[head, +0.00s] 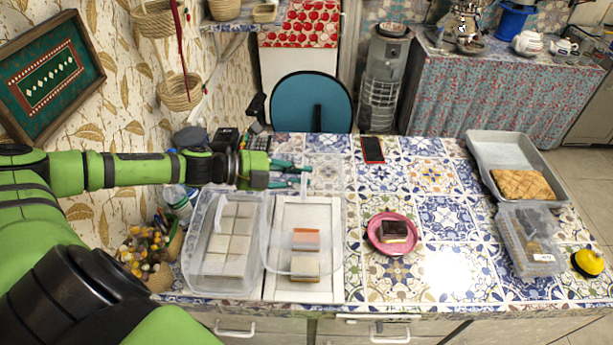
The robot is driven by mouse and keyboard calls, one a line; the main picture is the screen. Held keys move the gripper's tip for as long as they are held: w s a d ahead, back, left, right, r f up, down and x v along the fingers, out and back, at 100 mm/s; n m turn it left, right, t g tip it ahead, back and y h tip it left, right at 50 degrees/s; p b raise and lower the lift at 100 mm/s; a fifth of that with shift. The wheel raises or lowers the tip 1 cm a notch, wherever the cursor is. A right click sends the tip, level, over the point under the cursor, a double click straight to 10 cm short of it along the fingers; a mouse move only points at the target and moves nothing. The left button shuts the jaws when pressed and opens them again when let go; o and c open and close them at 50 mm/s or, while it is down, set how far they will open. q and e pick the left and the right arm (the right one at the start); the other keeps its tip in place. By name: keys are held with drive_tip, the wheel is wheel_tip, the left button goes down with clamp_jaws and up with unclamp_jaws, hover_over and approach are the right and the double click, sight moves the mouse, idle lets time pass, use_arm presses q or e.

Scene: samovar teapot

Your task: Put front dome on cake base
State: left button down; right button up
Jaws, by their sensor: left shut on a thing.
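My left gripper (290,176) reaches in from the left and is shut on the clear plastic front dome (333,225) near its upper part. The see-through dome is over the white cake base (334,290); its outline is faint, and I cannot tell whether its rim touches the base. On the base are a small cake piece with an orange top (305,239) and a pale cake piece (305,266) nearer the front. The front strip of the base shows below the dome's lower edge. My right gripper is not in view.
A clear box (193,262) over pale square pieces stands close left. A pink plate (372,247) with chocolate cake is to the right. A black-and-red phone (372,149), a metal tray (480,150) and a clear container (527,238) lie beyond. The tiled table (440,215) is free between them.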

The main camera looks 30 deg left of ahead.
use_arm(q)
drive_tip(key=shift+w+d+f+b, duration=0.15)
drive_tip(key=shift+w+f+b, duration=0.05)
drive_tip(key=shift+f+b, duration=0.2)
wheel_tip(320, 180, down, 12)
drive_tip(key=b, duration=0.9)
drive_tip(key=shift+f, duration=0.2)
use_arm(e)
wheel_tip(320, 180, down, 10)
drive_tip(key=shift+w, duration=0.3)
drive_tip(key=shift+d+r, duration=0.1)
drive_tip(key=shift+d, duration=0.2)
use_arm(q)
drive_tip(key=shift+f, duration=0.5)
drive_tip(key=c, duration=1.1)
unclamp_jaws()
drive_tip(key=shift+s, duration=0.1)
